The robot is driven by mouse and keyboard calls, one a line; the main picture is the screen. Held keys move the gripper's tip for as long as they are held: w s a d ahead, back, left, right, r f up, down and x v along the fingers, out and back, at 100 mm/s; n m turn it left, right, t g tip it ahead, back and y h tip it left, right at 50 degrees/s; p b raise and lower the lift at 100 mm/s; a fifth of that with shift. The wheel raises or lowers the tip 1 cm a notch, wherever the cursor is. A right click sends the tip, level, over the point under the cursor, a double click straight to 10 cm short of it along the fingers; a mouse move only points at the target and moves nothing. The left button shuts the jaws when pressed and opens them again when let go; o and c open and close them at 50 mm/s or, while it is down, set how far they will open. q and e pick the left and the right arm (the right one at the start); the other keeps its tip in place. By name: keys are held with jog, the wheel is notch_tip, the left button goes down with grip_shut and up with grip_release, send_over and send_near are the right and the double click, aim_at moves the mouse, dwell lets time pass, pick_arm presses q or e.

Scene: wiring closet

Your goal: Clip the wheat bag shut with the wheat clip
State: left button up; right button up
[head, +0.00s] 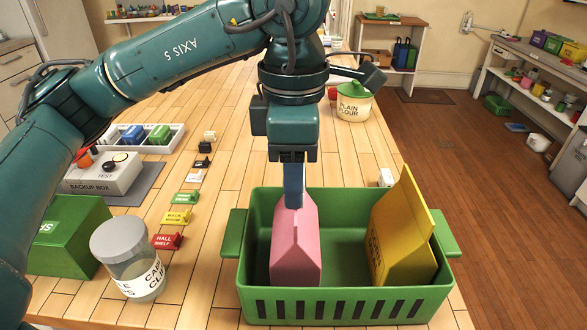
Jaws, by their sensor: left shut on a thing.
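My left gripper (292,160) points straight down over the green crate (350,305) and is shut on a blue piece that looks like a clip (294,185). The blue piece's lower end is at the top edge of the pink bag (296,250); I cannot tell whether it grips the bag or only touches it. The pink bag stands upright in the left half of the crate. A yellow bag (402,230) leans at the crate's right. Neither bag's lettering is readable enough to tell which is wheat. My right gripper is not in view.
A jar labelled for cable clips (128,262) and a green box (68,240) stand left of the crate. Several coloured tags (167,241) lie in a row on the table.

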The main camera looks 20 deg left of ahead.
pick_arm(q)
jog(key=shift+f, duration=0.15)
jog(key=o, duration=1)
jog(key=shift+s+f, duration=0.1)
jog(key=shift+f, duration=0.05)
notch_tip(320, 180, up, 14)
jog(key=shift+f+p, duration=0.1)
jog(key=shift+p, duration=0.7)
